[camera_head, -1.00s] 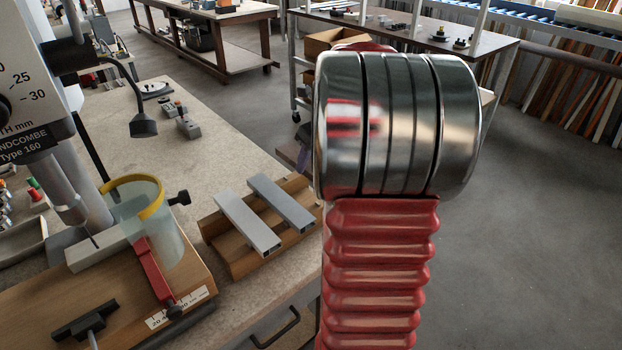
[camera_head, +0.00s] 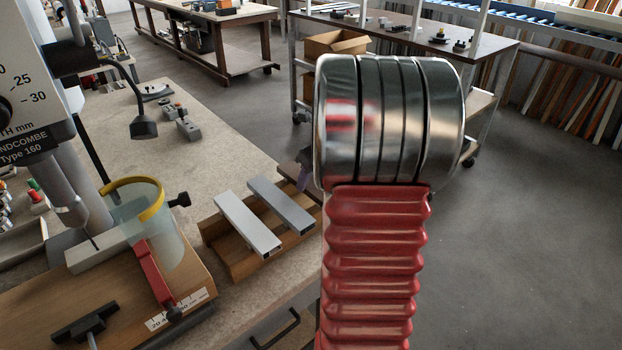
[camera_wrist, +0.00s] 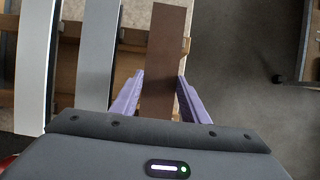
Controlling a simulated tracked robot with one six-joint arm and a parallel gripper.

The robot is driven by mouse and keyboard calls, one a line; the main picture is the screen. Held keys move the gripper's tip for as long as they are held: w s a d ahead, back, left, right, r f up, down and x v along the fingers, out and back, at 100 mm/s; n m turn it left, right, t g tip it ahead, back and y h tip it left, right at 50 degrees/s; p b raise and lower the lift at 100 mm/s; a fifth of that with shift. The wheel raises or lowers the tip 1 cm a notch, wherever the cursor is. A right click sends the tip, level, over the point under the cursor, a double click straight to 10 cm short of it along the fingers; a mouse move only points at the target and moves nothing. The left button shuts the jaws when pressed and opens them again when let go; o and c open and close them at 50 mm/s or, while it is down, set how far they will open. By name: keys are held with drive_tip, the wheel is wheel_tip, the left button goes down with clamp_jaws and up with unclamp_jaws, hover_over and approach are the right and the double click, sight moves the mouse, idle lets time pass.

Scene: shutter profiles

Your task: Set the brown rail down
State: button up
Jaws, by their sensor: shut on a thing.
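The brown rail (camera_wrist: 166,40) is a long flat strip in the wrist view, running away from me. My gripper (camera_wrist: 160,80) has its purple fingers on both sides of it and is shut on it. The rail lies in the picture over the right end of the wooden rack (camera_wrist: 132,40); whether it touches the wood I cannot tell. Two grey rails lie across the rack to its left, a light one (camera_wrist: 38,60) and a darker one (camera_wrist: 98,50).
In the head view the rack (camera_head: 240,262) stands on the bench (camera_head: 215,160) near its right edge, with open floor beyond. A machine with a clear guard (camera_head: 150,230) and red arm (camera_head: 155,272) stands to the left. A dark-topped trolley (camera_head: 400,35) is behind.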

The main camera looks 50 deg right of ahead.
drive_tip(key=shift+f, duration=0.15)
drive_tip(key=o, duration=1.1)
drive_tip(key=v, duration=1.3)
drive_tip(key=shift+s+r, duration=0.25)
drive_tip(key=shift+s, duration=0.1)
drive_tip(key=shift+a, duration=0.15)
